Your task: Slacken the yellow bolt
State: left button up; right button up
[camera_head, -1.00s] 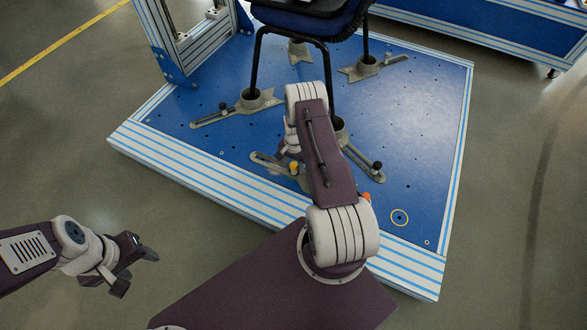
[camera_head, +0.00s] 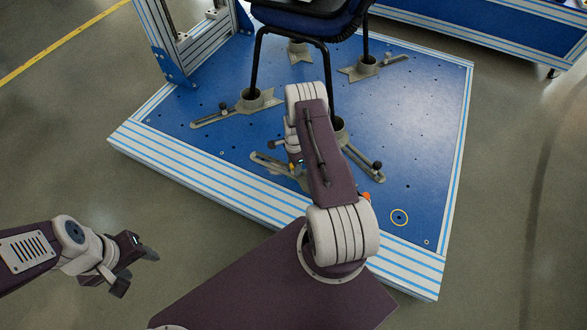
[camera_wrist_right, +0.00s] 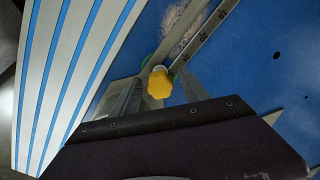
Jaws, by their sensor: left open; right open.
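The yellow bolt (camera_wrist_right: 159,82) has a lobed yellow head and sits at the slotted end of a grey clamp foot on the blue plate. In the head view only a sliver of the yellow bolt (camera_head: 291,166) shows beside my right wrist. My right gripper (camera_wrist_right: 160,93) is open, with one grey finger on each side of the bolt head in the picture; I cannot tell whether they touch it. In the head view my right gripper (camera_head: 297,162) is mostly hidden by my arm. My left gripper (camera_head: 136,267) is open and empty over the floor at the left.
A chair (camera_head: 318,25) stands with its legs in clamp feet on the blue plate (camera_head: 430,120). Another clamp foot (camera_head: 235,107) with a dark knob lies to the left. A striped aluminium edge (camera_head: 215,170) borders the plate. The plate's right side is clear.

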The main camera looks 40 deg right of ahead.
grip_shut()
jog(key=n, duration=0.4)
jog(key=n, duration=0.4)
jog(key=n, duration=0.4)
